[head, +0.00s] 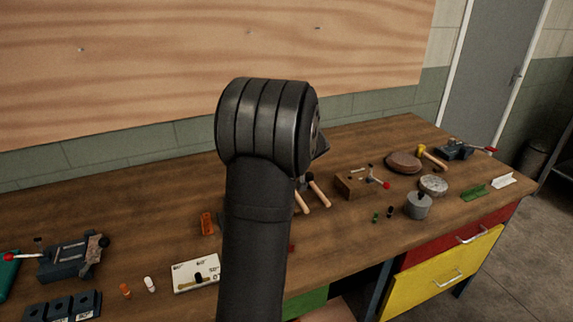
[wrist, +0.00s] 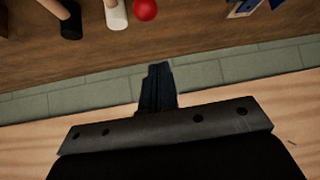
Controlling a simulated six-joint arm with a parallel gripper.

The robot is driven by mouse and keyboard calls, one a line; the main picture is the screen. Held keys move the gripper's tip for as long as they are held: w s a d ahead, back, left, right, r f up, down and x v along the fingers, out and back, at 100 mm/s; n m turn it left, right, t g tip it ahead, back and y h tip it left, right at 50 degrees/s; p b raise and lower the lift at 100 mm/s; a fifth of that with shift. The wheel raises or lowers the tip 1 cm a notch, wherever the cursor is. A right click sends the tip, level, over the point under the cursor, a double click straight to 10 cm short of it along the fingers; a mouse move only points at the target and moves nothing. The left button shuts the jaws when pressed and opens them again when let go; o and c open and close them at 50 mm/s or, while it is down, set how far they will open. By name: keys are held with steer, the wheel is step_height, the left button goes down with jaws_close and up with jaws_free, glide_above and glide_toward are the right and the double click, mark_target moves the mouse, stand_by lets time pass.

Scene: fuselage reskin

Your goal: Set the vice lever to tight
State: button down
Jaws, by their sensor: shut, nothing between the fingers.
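In the head view, a dark grey vice (head: 68,260) stands at the left of the bench, with a red-knobbed lever (head: 10,257) sticking out to its left. A second dark vice (head: 455,151) stands at the far right, with a red-knobbed lever (head: 490,149) pointing right. I cannot tell which one the task means. My gripper (wrist: 157,88) is shut and empty in the wrist view, over the tiled wall strip, apart from any lever. In the head view my arm hides most of it. A red ball (wrist: 145,9) shows at the wrist view's top edge; its owner is unclear.
A wooden block with a red-tipped lever (head: 362,182), wooden-handled tools (head: 318,194), a grey weight (head: 418,205) and a white angle-marked plate (head: 196,274) lie on the bench (head: 140,215). A plywood board (head: 130,60) covers the wall behind. Bare bench lies at back left.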

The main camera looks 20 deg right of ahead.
steer(key=d+x, duration=0.1)
steer(key=x, duration=0.4)
steer(key=s, duration=0.1)
steer(key=s+f, duration=0.1)
steer(key=s, duration=0.1)
steer(key=shift+s+a+f, duration=0.15)
steer(key=shift+s+f, duration=0.05)
steer(key=shift+s, duration=0.15)
steer(key=shift+s+m+h, duration=0.4)
steer(key=shift+m+h, duration=0.1)
steer(key=shift+m, duration=0.1)
steer(key=s+a+m+h, duration=0.2)
steer(key=s+a, duration=0.3)
steer(key=s, duration=0.3)
steer(key=shift+a+m, duration=0.2)
steer(key=shift+m, duration=0.4)
steer(key=shift+a+f, duration=0.1)
steer(key=shift+f, duration=0.05)
stand_by(0.5)
